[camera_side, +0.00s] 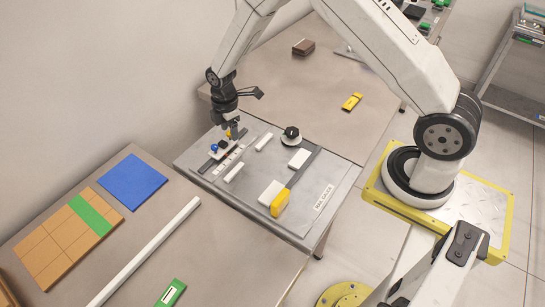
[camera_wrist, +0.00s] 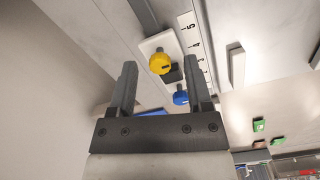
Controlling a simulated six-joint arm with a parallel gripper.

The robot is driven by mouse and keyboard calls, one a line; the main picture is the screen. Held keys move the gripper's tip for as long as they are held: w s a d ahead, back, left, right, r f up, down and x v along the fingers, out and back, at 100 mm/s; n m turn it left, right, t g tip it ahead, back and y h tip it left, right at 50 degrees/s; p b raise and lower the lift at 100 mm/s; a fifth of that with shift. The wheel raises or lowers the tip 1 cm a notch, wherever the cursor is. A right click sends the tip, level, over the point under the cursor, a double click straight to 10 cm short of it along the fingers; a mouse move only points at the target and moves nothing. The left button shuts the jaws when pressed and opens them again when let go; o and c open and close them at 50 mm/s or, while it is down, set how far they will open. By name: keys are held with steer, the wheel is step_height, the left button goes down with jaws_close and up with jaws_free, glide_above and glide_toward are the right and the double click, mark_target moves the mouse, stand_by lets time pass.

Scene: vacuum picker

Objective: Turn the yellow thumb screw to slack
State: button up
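The yellow thumb screw (camera_wrist: 161,63) sits on a white block (camera_wrist: 153,44) beside a numbered scale (camera_wrist: 192,38). In the side view the yellow screw (camera_side: 228,133) is partly hidden by my gripper (camera_side: 232,132). A blue thumb screw (camera_wrist: 181,98) is close by and also shows in the side view (camera_side: 214,147). My gripper (camera_wrist: 161,66) is open, with a finger on either side of the yellow screw in the wrist view. I cannot tell whether the fingers reach its depth or touch it. Whether the screw is tight or slack does not show.
A table with a blue square (camera_side: 132,182) stands at the left. Open air lies above the plate.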

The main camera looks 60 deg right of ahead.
mark_target(229, 132)
steer(key=shift+r, duration=0.15)
steer(key=shift+r, duration=3.75)
steer(key=s+r+m+t, duration=0.1)
steer(key=s+r+m, duration=0.2)
steer(key=s+m, duration=0.4)
steer(key=s+r+m+t, duration=0.1)
steer(key=s+r+m, duration=0.2)
steer(key=s+m, duration=0.4)
steer(key=s, duration=0.5)
steer(key=shift+s+a+r+m+t, duration=0.15)
steer(key=shift+s+r+m+t, duration=0.1)
steer(key=shift+s+m+t, duration=0.1)
